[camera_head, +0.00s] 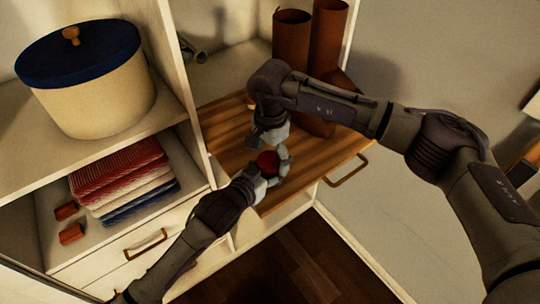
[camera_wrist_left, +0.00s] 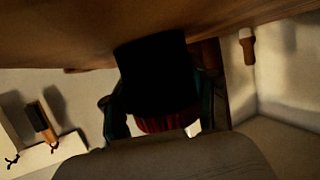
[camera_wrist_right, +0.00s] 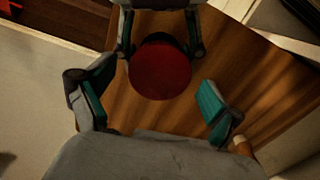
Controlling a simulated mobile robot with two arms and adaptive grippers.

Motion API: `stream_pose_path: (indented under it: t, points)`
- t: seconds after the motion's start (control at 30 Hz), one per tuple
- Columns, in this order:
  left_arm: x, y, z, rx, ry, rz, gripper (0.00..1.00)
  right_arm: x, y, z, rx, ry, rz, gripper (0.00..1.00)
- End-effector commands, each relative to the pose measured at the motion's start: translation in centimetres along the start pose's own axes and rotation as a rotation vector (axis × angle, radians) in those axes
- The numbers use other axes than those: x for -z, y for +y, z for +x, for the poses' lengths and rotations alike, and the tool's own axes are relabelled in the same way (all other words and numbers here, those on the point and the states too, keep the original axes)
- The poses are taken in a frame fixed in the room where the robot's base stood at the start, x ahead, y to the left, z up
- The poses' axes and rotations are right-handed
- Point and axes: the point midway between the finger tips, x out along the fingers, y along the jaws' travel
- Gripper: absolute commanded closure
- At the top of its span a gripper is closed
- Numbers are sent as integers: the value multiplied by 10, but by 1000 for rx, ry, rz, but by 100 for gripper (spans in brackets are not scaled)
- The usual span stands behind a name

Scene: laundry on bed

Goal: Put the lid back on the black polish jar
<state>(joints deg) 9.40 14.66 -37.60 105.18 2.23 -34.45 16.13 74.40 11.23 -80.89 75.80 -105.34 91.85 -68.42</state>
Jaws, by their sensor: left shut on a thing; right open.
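The black polish jar (camera_wrist_left: 150,70) shows as a dark cylinder against the wooden board in the left wrist view. A red ribbed lid (camera_wrist_left: 165,125) sits at its end away from the board. The lid's round red top shows in the head view (camera_head: 268,161) and the right wrist view (camera_wrist_right: 160,68). Whether it is fully seated cannot be told. My left gripper (camera_head: 270,168) has its fingers on both sides of the jar, just below the lid, shut on it. My right gripper (camera_wrist_right: 155,103) is open above the lid, its teal pads apart and empty.
The wooden board (camera_head: 225,125) has a handle (camera_head: 347,171) at its front. Tall brown boots (camera_head: 290,40) stand at its back. A shelf on the left holds folded cloths (camera_head: 120,180) and a blue-lidded round box (camera_head: 95,100). A brush (camera_wrist_left: 42,122) shows in the left wrist view.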

Motion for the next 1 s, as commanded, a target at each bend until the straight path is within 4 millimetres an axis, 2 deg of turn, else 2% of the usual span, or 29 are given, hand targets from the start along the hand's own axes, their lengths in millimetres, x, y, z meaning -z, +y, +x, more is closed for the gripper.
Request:
stream_pose_path:
  t: [0.3, 0.57, 0.6, 0.63, 0.9, 1.0]
  points:
    - [1, 0, 0, 0, 1, 0, 100, 0, 0, -39, 3, 2, -1, 8]
    - [1, 0, 0, 0, 1, 0, 100, 0, 0, -42, 1, 0, 0, 8]
    - [1, 0, 0, 0, 1, 0, 100, 0, 0, -42, 1, 0, -2, 12]
    - [1, 0, 0, 0, 1, 0, 100, 0, 0, -43, 1, 1, -8, 12]
    - [1, 0, 0, 0, 1, 0, 100, 1, -1, -73, 2, 2, -255, 12]
    - [0, 0, 0, 0, 1, 0, 100, 1, 0, -77, 0, -1, -296, 12]
